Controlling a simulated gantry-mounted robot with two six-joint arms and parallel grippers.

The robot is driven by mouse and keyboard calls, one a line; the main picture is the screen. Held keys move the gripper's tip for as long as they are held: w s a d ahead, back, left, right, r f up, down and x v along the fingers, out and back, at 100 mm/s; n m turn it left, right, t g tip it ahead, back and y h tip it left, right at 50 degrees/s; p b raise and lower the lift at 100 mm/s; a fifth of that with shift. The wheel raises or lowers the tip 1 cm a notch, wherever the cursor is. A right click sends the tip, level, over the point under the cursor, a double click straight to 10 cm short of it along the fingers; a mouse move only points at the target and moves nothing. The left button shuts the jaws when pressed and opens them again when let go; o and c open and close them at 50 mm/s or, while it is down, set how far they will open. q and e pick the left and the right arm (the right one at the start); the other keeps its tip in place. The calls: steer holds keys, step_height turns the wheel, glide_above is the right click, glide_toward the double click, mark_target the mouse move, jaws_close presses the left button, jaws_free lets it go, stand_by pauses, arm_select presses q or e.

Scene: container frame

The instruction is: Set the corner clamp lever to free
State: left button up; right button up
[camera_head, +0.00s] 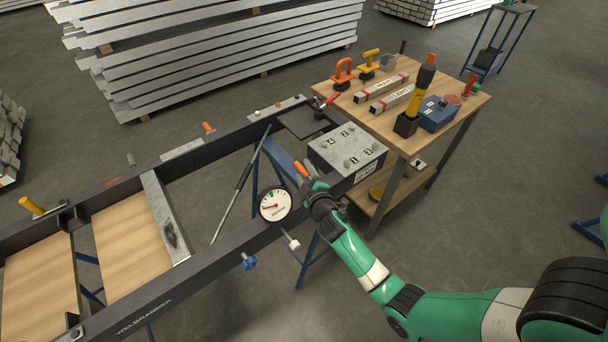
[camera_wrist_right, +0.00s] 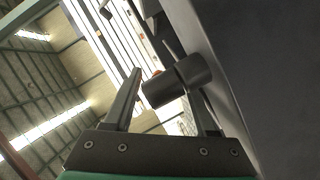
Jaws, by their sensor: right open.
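The dark steel frame (camera_head: 205,258) runs across the head view. At its far right corner a small clamp with a red lever (camera_head: 330,99) stands by a dark plate (camera_head: 300,122). My right gripper (camera_head: 312,183) is at the near rail, beside an orange-tipped part (camera_head: 301,170) that its fingers partly hide. Which of these is the corner clamp lever I cannot tell for sure. In the right wrist view my open gripper (camera_wrist_right: 163,82) has a dark cylindrical part (camera_wrist_right: 178,80) between or just beyond its fingers; contact is unclear. My left gripper is not in view.
A round gauge (camera_head: 275,205) and a grey numbered block (camera_head: 346,152) are close to my right gripper. A wooden cart (camera_head: 440,128) with tools stands behind right. A rod (camera_head: 240,185) leans across the frame opening. Open floor lies right of the frame.

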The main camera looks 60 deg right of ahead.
jaws_close()
stand_by(0.3)
steer(key=shift+f, duration=0.15)
stand_by(1.0)
